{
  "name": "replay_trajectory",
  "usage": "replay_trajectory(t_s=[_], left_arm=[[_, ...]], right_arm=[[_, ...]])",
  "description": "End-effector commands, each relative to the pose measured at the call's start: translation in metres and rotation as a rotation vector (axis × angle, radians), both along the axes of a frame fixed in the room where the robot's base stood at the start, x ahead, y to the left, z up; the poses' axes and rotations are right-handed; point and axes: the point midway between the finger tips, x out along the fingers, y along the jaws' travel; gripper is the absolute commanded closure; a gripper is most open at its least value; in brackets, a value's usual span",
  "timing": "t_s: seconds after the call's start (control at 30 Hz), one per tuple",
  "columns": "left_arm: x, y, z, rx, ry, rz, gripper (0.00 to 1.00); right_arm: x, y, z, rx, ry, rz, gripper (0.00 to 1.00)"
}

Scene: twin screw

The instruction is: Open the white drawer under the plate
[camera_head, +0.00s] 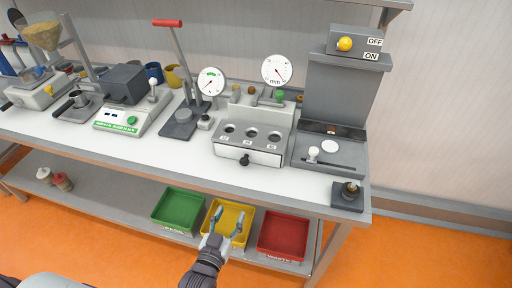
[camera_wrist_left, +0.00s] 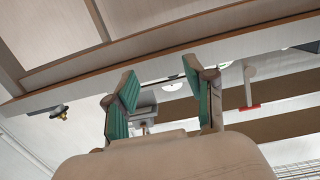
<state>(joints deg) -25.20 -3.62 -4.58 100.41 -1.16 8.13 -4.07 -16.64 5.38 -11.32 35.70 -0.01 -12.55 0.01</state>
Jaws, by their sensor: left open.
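The white drawer (camera_head: 262,156) is in the front of a grey block on the workbench, with a small dark knob (camera_head: 244,160) on its face. It looks shut. The plate (camera_head: 252,135) above it has three round holes. My left gripper (camera_head: 228,217) is in front of and below the bench edge in the head view, over the yellow bin, apart from the drawer. Its two fingers are spread and empty. The left wrist view shows the open fingers (camera_wrist_left: 158,88) with green pads, and a small grey object between them that I cannot identify surely. My right gripper is not in view.
Green (camera_head: 178,209), yellow (camera_head: 244,207) and red (camera_head: 283,236) bins stand on the lower shelf. The bench's front edge (camera_head: 190,163) lies between my gripper and the drawer. A grey press (camera_head: 338,100) stands right of the block, a red-handled lever (camera_head: 168,23) left.

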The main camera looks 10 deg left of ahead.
Motion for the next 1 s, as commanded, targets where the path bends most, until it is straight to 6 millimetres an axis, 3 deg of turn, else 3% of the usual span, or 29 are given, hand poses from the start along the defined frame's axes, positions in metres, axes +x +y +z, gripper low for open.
replay_trajectory(t_s=[0.03,0.1,0.2,0.37,0.53,0.8,1.0], left_arm=[[0.002,0.003,0.027,-0.002,-0.045,0.011,0.46],[0.004,0.006,0.047,-0.004,-0.087,0.021,0.46],[0.008,0.008,0.059,-0.004,-0.113,0.026,0.46],[0.027,0.007,0.06,-0.004,-0.116,0.026,0.46],[0.063,0.005,0.061,-0.005,-0.115,0.025,0.46],[0.117,0.003,0.06,-0.005,-0.113,0.025,0.46],[0.138,0.003,0.058,-0.005,-0.112,0.025,0.46]], right_arm=[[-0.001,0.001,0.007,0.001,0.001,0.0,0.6],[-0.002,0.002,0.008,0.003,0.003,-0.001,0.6],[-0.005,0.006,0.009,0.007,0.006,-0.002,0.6],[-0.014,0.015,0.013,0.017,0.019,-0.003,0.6],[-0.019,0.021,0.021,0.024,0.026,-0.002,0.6],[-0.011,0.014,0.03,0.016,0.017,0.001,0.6],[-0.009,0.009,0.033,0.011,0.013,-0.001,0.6]])
